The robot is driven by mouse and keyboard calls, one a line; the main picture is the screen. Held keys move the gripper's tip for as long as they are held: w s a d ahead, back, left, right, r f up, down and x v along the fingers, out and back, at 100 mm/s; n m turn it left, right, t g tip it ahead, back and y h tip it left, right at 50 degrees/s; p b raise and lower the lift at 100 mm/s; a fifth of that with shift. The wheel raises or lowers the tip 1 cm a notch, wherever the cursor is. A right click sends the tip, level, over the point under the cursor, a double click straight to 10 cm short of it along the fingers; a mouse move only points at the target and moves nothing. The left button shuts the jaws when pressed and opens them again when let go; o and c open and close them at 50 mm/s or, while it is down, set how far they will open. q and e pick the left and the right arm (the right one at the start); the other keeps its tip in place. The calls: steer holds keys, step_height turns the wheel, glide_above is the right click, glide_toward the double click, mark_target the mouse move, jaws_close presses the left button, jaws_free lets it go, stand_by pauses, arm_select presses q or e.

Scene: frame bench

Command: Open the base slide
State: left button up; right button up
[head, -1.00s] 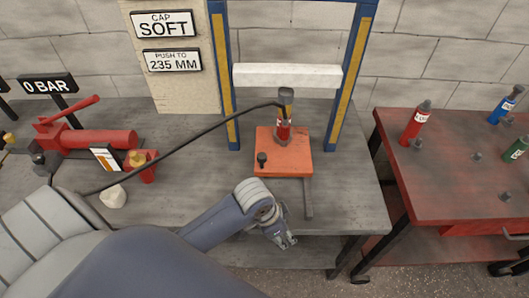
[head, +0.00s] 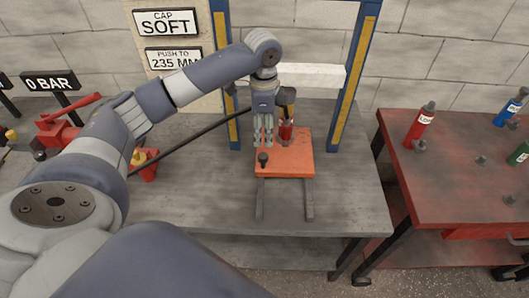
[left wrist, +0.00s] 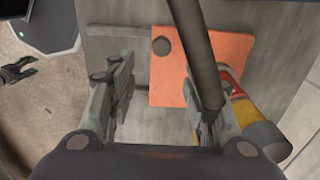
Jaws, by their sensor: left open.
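The base slide is an orange plate (head: 298,163) with a black knob (head: 263,159) near its front left corner. It sits on two grey rails (head: 309,199) that reach towards me in front of it. My left gripper (head: 263,141) points down, open and empty, above and just behind the knob. In the left wrist view the orange plate (left wrist: 230,50) and the knob (left wrist: 161,46) show beyond the open fingers (left wrist: 163,95).
A blue and yellow frame (head: 353,80) with a white crossbar (head: 312,76) stands around the slide. A black hose (head: 190,138) runs leftwards from the bottle. A red pump (head: 62,133) is at left. The bench front is clear. A red table (head: 450,180) stands at right.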

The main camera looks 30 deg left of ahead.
mark_target(263, 155)
arm_select(q)
steer(key=f+p, duration=0.1)
steer(key=f, duration=0.9)
steer(key=shift+a+f, duration=0.2)
jaws_close()
